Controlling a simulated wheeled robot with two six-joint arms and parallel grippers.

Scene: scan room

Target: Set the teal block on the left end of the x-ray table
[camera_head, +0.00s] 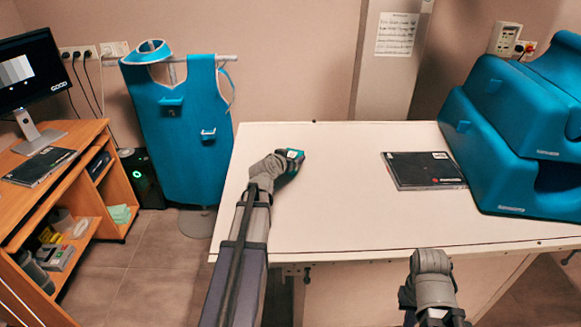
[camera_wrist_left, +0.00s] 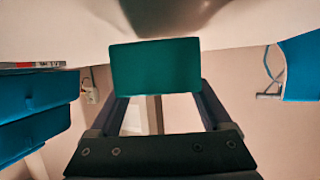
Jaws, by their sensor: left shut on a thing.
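The teal block (camera_wrist_left: 155,66) is held between the two fingers of my left gripper (camera_wrist_left: 157,92) in the left wrist view. In the head view my left gripper (camera_head: 289,165) is over the left part of the white x-ray table (camera_head: 335,215), and a small teal part of the block (camera_head: 295,154) shows at its tip. The rest of the block is hidden by the gripper. I cannot tell whether the block touches the table top. My right arm is low at the front edge of the table, and its fingers cannot be made out.
A dark flat panel (camera_head: 424,171) lies on the table's right half, beside large blue cushions (camera_head: 505,130). A blue apron (camera_head: 183,135) hangs behind the table's left end. A wooden desk (camera_head: 60,175) with a monitor (camera_head: 30,75) stands at the left. The table's middle is clear.

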